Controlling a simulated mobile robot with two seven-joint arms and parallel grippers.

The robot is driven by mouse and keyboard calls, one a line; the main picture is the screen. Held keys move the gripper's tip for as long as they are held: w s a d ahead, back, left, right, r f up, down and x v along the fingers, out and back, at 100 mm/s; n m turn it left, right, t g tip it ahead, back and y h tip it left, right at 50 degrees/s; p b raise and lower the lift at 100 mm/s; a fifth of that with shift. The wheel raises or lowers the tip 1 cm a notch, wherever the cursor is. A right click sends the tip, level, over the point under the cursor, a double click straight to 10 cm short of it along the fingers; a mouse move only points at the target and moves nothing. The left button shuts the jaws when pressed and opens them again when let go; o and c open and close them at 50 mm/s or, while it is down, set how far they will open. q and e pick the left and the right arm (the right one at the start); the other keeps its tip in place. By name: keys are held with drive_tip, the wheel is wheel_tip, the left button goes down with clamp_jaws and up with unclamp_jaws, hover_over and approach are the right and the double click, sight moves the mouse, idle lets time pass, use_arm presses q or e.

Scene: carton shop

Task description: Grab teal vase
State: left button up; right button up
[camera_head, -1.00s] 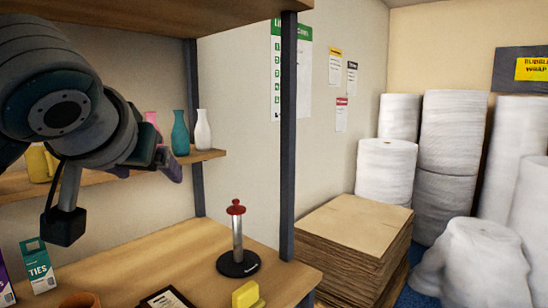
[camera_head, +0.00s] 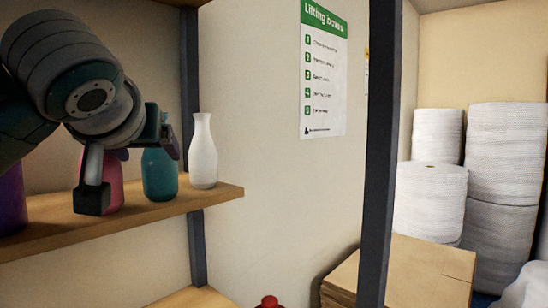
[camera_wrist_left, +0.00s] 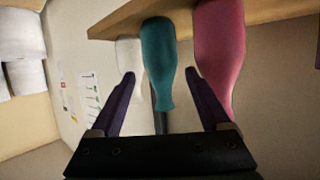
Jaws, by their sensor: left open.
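The teal vase (camera_head: 159,172) stands upright on the wooden shelf, between a pink vase (camera_head: 112,184) and a white vase (camera_head: 203,152). My left gripper (camera_head: 166,138) is in front of its upper part and hides some of its neck. In the left wrist view, my left gripper (camera_wrist_left: 158,76) is open, with a finger on either side of the teal vase (camera_wrist_left: 158,58). The vase's neck lies between the fingertips in that picture; no contact shows. The pink vase (camera_wrist_left: 220,50) is close beside one finger. My right gripper is not in view.
The shelf (camera_head: 215,196) ends just right of the white vase. A purple item (camera_head: 12,200) stands at the left. A dark post (camera_head: 378,150) rises at the right, with a cardboard stack (camera_head: 425,270) and white rolls (camera_head: 430,200) beyond. A red-topped holder (camera_head: 268,300) is below.

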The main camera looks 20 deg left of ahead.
sight(155, 158)
use_arm(q)
drive_tip(key=x, duration=0.3)
drive_tip(key=shift+w+a+f+p, duration=0.2)
drive_tip(key=shift+f+p, duration=0.1)
drive_tip(key=shift+w+a+f, duration=0.1)
drive_tip(key=shift+w+a, duration=0.25)
drive_tip(key=shift+w, duration=0.1)
drive_tip(key=p+x, duration=0.1)
drive_tip(key=x, duration=0.2)
drive_tip(key=shift+w+a, duration=0.2)
drive_tip(key=shift+w+a+f, duration=0.15)
drive_tip(key=shift+w+a, duration=0.1)
drive_tip(key=shift+w, duration=0.1)
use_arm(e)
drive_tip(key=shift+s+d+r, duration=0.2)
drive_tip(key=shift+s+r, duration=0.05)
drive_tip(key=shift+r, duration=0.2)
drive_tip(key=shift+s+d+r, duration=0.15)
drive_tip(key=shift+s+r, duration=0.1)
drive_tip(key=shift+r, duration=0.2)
use_arm(q)
drive_tip(key=shift+c, duration=0.3)
drive_tip(key=c, duration=1.2)
